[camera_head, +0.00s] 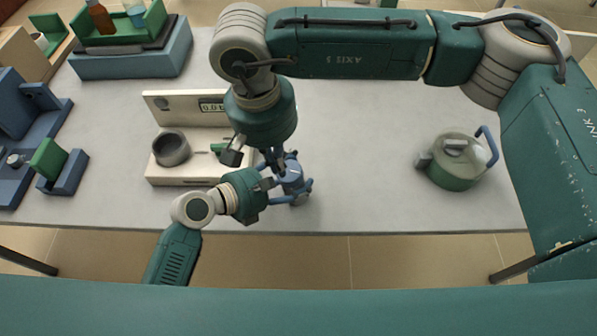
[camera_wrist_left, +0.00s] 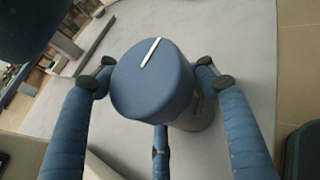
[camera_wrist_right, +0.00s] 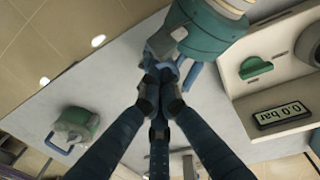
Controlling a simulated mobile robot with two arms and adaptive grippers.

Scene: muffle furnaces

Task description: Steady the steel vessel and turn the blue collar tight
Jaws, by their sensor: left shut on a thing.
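The blue collar (camera_wrist_left: 155,80), a round cap with a white line on top, sits on the steel vessel (camera_wrist_left: 200,115), a grey body mostly hidden under it. The collar also shows in the head view (camera_head: 291,174), near the table's front edge. My left gripper (camera_wrist_left: 153,98) has three fingers around the collar and is shut on it.
A pale unit (camera_head: 180,181) with a digital display (camera_head: 213,107), a dark grey ring (camera_head: 171,149) and a green handle stands just left. A green lidded pot (camera_head: 455,165) stands on the right. Blue fixtures (camera_head: 62,172) fill the far left. Bare table lies between vessel and pot.

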